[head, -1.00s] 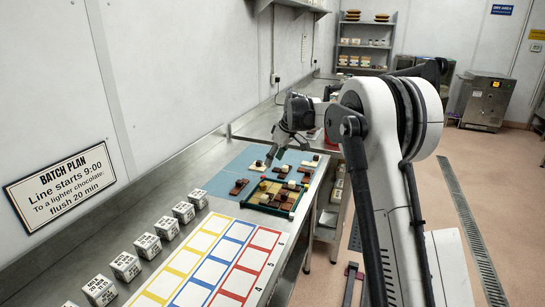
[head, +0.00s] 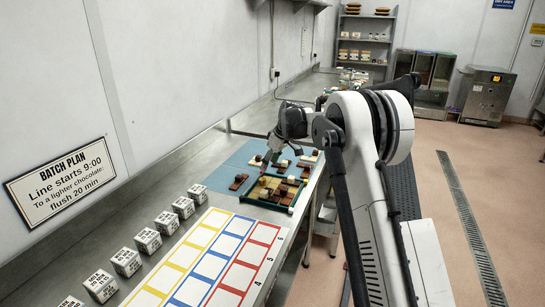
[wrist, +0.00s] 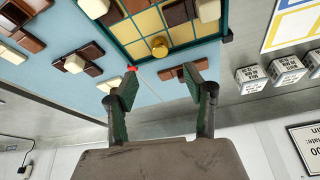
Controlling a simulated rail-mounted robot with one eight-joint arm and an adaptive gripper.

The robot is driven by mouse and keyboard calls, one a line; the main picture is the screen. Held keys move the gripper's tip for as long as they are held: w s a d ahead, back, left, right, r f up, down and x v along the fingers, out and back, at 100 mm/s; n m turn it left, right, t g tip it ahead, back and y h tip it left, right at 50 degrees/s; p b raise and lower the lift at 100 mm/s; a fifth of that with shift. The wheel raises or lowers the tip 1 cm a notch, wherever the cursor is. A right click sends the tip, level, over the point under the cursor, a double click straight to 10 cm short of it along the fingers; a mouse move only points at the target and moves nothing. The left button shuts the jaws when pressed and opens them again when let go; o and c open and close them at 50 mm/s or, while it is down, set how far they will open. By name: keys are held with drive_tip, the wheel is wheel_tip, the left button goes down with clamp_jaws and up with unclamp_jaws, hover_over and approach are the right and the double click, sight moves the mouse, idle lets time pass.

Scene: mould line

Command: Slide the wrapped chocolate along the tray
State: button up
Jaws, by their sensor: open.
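The gold wrapped chocolate (wrist: 158,46) shows in the wrist view on a yellow cell of the green-rimmed tray (wrist: 185,52), close inside the near rim. Dark and white chocolate pieces lie on other cells. My gripper (wrist: 160,83) is open and empty, its two fingers apart, just outside that rim in the picture. The gold piece appears between and beyond the fingertips. In the head view my gripper (head: 268,160) hangs over the far left side of the tray (head: 262,205). I cannot clearly make out the gold piece there.
A brown bar (wrist: 182,72) lies on the blue mat (wrist: 60,85) between my fingers in the picture. Several chocolates lie on the mat around the tray. A row of white lettered cubes (head: 148,239) and a coloured grid board (head: 215,262) stand nearer on the bench.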

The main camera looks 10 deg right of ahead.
sight(262, 178)
drive_tip(key=x, duration=0.9)
drive_tip(key=shift+w+f+p, duration=0.1)
drive_tip(key=shift+f+p, duration=0.1)
drive_tip(key=shift+p, duration=0.1)
clamp_jaws()
drive_tip(key=shift+w+d+b, duration=0.2)
drive_tip(key=shift+w+d, duration=0.4)
drive_tip(key=shift+w, duration=0.3)
drive_tip(key=shift+w+d+b, duration=0.2)
drive_tip(key=shift+w+d, duration=0.45)
drive_tip(key=shift+w, duration=0.25)
unclamp_jaws()
